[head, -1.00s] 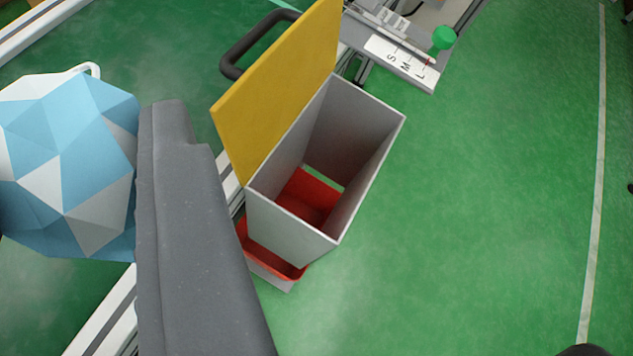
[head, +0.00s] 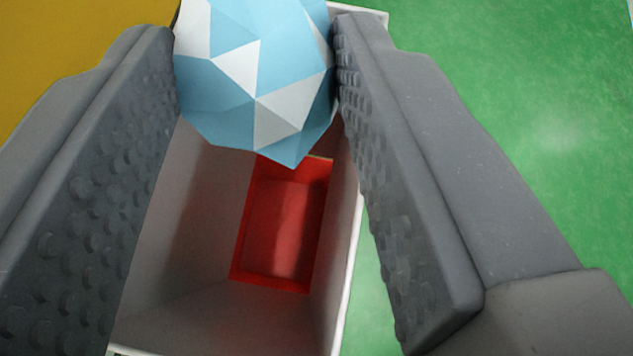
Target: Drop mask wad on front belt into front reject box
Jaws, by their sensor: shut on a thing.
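The mask wad (head: 258,75) is a faceted blue and white ball at the top middle of the head view. My gripper (head: 255,50) is shut on it, one grey studded finger on each side. The front reject box (head: 345,290) is an open, light grey chute or box below the wad. Its inside shows a red bottom (head: 285,225). The wad appears over the box's opening and hides part of its far side. Its exact height above the rim cannot be told.
A yellow panel (head: 60,40) stands at the upper left, beside the box. Green floor (head: 560,130) lies open to the right. The front belt is not in this view.

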